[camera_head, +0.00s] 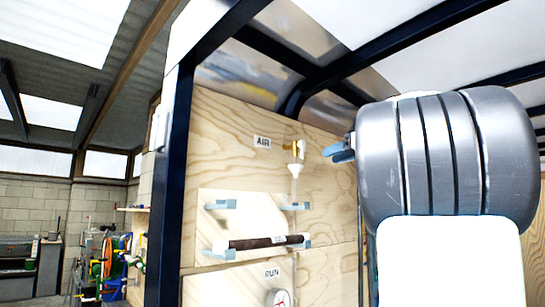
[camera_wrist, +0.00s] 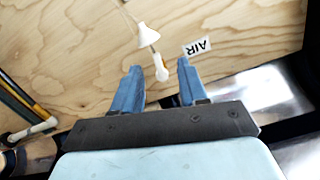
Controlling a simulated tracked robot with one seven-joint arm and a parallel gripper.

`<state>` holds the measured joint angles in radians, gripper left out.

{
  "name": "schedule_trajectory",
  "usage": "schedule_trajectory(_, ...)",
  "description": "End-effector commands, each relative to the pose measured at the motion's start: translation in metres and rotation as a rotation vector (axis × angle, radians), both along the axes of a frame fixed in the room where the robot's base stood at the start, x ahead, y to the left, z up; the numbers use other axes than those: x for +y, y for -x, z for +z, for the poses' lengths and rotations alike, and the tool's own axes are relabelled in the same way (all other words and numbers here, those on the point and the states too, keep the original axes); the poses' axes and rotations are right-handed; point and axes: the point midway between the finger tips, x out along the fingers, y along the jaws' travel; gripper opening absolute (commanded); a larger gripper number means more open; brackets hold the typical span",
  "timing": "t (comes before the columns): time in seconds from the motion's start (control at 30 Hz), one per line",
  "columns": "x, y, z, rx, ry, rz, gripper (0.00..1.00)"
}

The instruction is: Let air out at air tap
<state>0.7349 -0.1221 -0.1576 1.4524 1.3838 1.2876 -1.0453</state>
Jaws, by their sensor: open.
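The air tap (camera_head: 298,149) is on the plywood wall, with a brass body and a white part. A white AIR label (camera_head: 262,142) is to its left. A small white funnel (camera_head: 295,169) sits below the tap. My gripper (camera_head: 330,151) is to the right of the tap in the head view, its blue fingers apart. In the wrist view my open gripper (camera_wrist: 158,69) has the white end of the tap (camera_wrist: 161,70) showing in the gap between its fingertips. The funnel (camera_wrist: 148,35) and the upside-down AIR label (camera_wrist: 197,47) are just beyond. Contact cannot be told.
Below the tap, blue-grey brackets (camera_head: 220,204) stick out from a panel, and a dark rod (camera_head: 262,242) rests on the lower ones. A RUN label (camera_head: 272,273) and a round red-and-white dial (camera_head: 279,298) are lower still. A dark post (camera_head: 172,190) stands at the left.

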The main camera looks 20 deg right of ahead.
Motion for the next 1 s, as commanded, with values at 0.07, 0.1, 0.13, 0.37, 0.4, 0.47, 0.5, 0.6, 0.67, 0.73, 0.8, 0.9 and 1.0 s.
schedule_trajectory(0.07,-0.017,0.002,0.017,-0.056,0.019,-0.007,0.43)
schedule_trajectory(0.1,-0.022,0.003,0.022,-0.076,0.026,-0.008,0.43)
schedule_trajectory(0.13,-0.024,0.004,0.026,-0.089,0.031,-0.008,0.43)
schedule_trajectory(0.37,-0.024,-0.009,0.032,-0.111,0.039,-0.008,0.43)
schedule_trajectory(0.4,-0.021,-0.014,0.032,-0.111,0.039,-0.008,0.43)
schedule_trajectory(0.47,-0.018,-0.023,0.032,-0.110,0.040,-0.007,0.43)
schedule_trajectory(0.5,-0.015,-0.030,0.032,-0.110,0.040,-0.008,0.43)
schedule_trajectory(0.6,-0.009,-0.046,0.032,-0.110,0.039,-0.007,0.43)
schedule_trajectory(0.67,-0.006,-0.056,0.032,-0.110,0.038,-0.007,0.43)
schedule_trajectory(0.73,-0.001,-0.068,0.032,-0.109,0.038,-0.007,0.43)
schedule_trajectory(0.8,0.003,-0.080,0.032,-0.109,0.038,-0.007,0.43)
schedule_trajectory(0.9,0.009,-0.095,0.032,-0.110,0.038,-0.007,0.43)
schedule_trajectory(1.0,0.013,-0.107,0.032,-0.110,0.039,-0.008,0.43)
